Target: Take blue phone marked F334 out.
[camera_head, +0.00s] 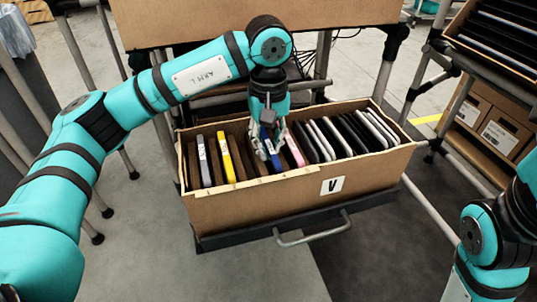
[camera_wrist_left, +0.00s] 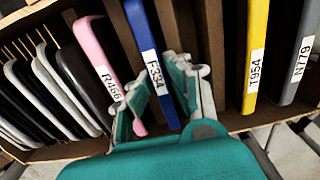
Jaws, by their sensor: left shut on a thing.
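The blue phone (camera_head: 267,139) stands on edge in a cardboard carton (camera_head: 250,208) marked V. In the left wrist view the blue phone (camera_wrist_left: 144,35) shows a white label reading F334. My left gripper (camera_head: 266,150) reaches down into the carton from above, shut on the blue phone. In the left wrist view the fingers of my left gripper (camera_wrist_left: 162,80) lie on either side of the phone. The phone's lower part is hidden among the slots and fingers. My right arm shows at the right edge, but its gripper is out of view.
A pink phone (camera_wrist_left: 95,50) marked R466 stands close beside the blue one. A yellow phone (camera_wrist_left: 257,45) marked T954 and a grey one (camera_wrist_left: 297,55) marked N779 stand on the other side. Several black and white phones (camera_head: 345,135) fill the carton's right part.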

